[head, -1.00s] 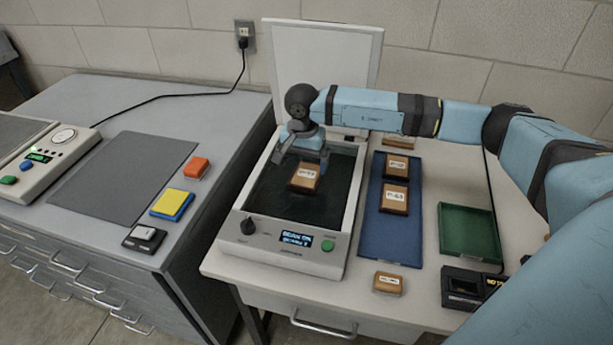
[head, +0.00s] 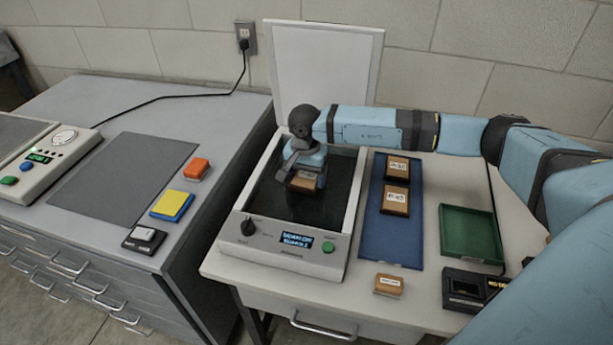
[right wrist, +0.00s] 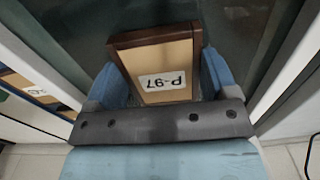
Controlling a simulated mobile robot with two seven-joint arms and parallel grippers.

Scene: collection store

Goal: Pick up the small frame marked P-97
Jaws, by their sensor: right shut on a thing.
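The small frame marked P-97 (right wrist: 163,70) has a brown edge and a tan face with a white label, which reads upside down in the right wrist view. It is between the two blue fingers of my right gripper (right wrist: 165,82), which is shut on it. In the head view the frame (head: 304,181) shows partly under my right gripper (head: 306,186), over the dark glass of the open scanner (head: 335,258). I cannot tell whether it touches the glass. My left gripper is not in view.
A blue mat (head: 388,243) right of the scanner holds similar frames (head: 397,167) (head: 395,200). Another small frame (head: 388,285) lies in front of it. A green tray (head: 468,232) is further right. The scanner's raised lid (head: 325,70) stands behind my gripper.

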